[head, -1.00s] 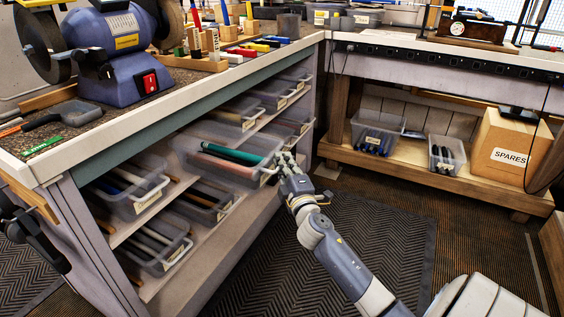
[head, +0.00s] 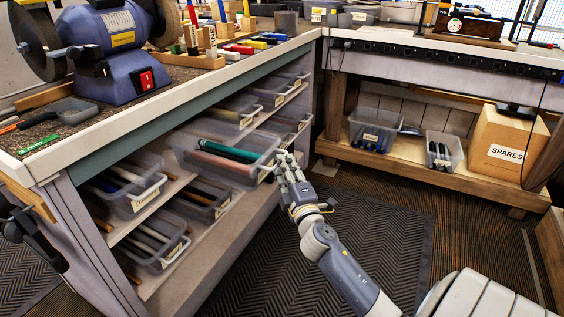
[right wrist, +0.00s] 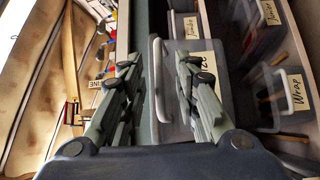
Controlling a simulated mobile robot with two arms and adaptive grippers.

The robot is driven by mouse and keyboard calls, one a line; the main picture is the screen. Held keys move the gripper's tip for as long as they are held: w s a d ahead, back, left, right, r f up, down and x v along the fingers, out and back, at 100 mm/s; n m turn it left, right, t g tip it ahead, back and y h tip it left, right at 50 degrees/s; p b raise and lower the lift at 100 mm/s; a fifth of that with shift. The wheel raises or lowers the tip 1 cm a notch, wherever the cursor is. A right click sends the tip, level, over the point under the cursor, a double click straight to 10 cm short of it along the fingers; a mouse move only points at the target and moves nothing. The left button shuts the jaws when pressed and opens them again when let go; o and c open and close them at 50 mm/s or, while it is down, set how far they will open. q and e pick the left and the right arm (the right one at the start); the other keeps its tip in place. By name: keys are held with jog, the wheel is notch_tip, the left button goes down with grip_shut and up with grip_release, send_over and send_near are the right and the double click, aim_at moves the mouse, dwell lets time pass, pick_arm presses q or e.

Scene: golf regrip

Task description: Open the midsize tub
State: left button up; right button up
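The midsize tub, a clear grey plastic tub (head: 188,154), sits on the upper shelf under the bench and juts out past the tubs beside it. A green grip (head: 230,151) and a pinkish one lie inside. In the right wrist view its pale handle (right wrist: 161,82) shows, with a label (right wrist: 207,66) partly hidden by a finger; only its end, "ze", reads. My right gripper (head: 281,163) is at the tub's front. In the right wrist view its fingers (right wrist: 158,98) stand apart on either side of the handle; I see no clear contact. My left gripper is out of view.
Other tubs with shafts (head: 131,188) fill the shelves around it. The bench top (head: 130,112) overhangs them, with a blue grinder (head: 110,60) on it. A SPARES box (head: 497,143) stands on the far low shelf. The floor mat (head: 375,225) is clear beyond my arm.

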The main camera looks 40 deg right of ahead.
jog(key=v, duration=0.8)
jog(key=shift+s+a, duration=0.1)
jog(key=shift+s, duration=0.05)
